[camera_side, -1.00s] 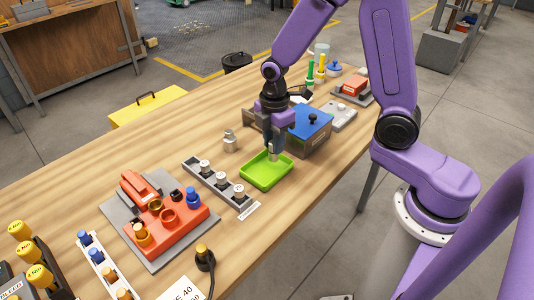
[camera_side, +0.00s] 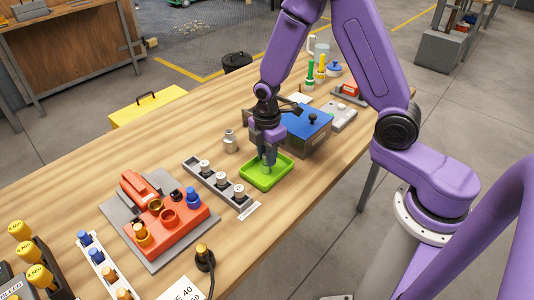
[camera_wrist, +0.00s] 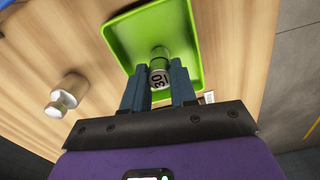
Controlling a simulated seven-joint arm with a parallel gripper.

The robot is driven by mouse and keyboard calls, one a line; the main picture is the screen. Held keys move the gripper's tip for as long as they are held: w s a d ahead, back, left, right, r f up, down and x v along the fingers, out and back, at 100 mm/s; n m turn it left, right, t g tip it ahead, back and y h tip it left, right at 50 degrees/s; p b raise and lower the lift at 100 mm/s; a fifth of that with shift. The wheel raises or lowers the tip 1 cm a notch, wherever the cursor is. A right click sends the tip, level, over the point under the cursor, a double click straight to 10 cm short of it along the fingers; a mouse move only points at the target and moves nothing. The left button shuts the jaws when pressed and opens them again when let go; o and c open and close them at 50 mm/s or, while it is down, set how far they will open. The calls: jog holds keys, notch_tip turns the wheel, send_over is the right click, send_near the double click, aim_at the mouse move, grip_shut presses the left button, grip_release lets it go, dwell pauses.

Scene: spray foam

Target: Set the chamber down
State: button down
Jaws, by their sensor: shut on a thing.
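The chamber (camera_wrist: 159,72) is a small grey metal cylinder with a white band marked 30. My gripper (camera_side: 267,158) is shut on it, one finger on each side, as the wrist view (camera_wrist: 159,88) shows. The green tray (camera_side: 253,183) lies on the table below, and the chamber is upright over its inside. The tray fills the upper middle of the wrist view (camera_wrist: 120,38). In the side view the fingers hide most of the chamber, and I cannot tell whether its base touches the tray floor.
A metal bottle (camera_side: 231,141) stands left of the tray. A blue-topped box (camera_side: 307,122) stands close behind on the right. A red fixture (camera_side: 168,215) sits front left.

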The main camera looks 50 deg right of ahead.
jog(key=shift+f, duration=0.1)
jog(key=c, duration=0.9)
grip_release()
notch_tip(320, 180, up, 12)
jog(key=s+r+m, duration=0.3)
jog(key=s, duration=2.1)
jog(key=shift+s+r+m, duration=0.2)
jog(key=shift+s+m, duration=0.1)
jog(key=shift+s, duration=0.05)
jog(key=shift+d, duration=0.1)
